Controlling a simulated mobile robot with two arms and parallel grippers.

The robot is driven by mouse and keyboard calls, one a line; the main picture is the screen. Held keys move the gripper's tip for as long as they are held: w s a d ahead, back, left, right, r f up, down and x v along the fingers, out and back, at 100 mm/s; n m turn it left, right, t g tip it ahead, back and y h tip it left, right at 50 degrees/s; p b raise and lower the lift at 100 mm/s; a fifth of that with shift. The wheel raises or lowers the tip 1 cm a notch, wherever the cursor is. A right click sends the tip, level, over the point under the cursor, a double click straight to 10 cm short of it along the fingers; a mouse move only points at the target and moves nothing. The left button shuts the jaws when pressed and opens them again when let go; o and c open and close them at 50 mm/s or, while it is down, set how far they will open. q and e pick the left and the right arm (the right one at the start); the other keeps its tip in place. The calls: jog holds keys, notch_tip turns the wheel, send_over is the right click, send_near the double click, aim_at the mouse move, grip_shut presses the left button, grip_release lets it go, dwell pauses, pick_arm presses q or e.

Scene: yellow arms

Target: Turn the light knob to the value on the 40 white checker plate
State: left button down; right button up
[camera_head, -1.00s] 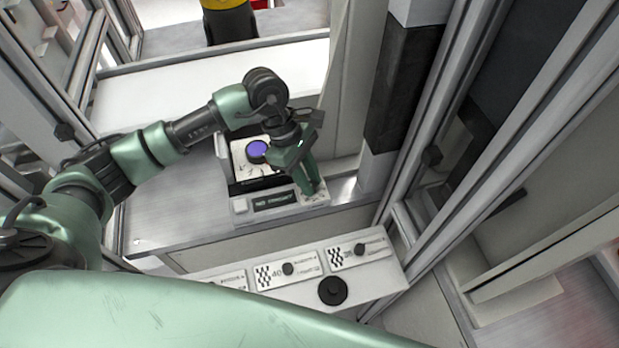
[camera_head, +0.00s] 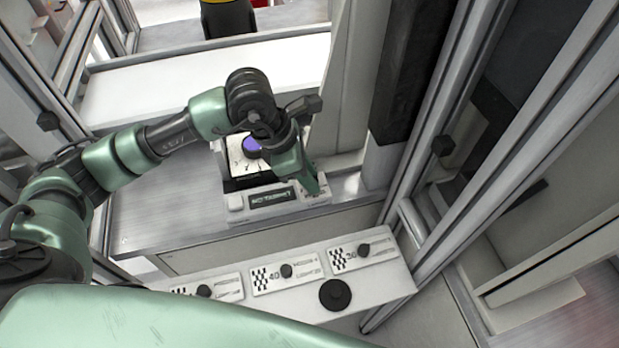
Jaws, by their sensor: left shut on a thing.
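The white 40 checker plate (camera_head: 285,275) lies on the light panel in front, with a black knob and small print, too blurred to read. Behind it stands a white device (camera_head: 235,203) with a dark display (camera_head: 272,197) and a purple round lens or disc (camera_head: 252,147). My left gripper (camera_head: 316,188) points down at the device's right end, beside the display, and is shut on a small part there, apparently the light knob. The fingers hide that part, so its setting cannot be read. My right gripper is out of view.
Further checker plates, one marked 30 (camera_head: 350,258) and one at the left (camera_head: 207,289), flank the 40 plate. Metal frame posts (camera_head: 470,120) rise close on the right. The grey bench (camera_head: 150,215) is bare at left.

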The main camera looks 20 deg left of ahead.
pick_arm(q)
jog(key=shift+n, duration=0.3)
jog(key=shift+r, duration=0.1)
jog(key=c, duration=1.2)
grip_release()
jog(key=shift+c, duration=0.2)
notch_tip(320, 180, up, 20)
jog(key=b, duration=0.2)
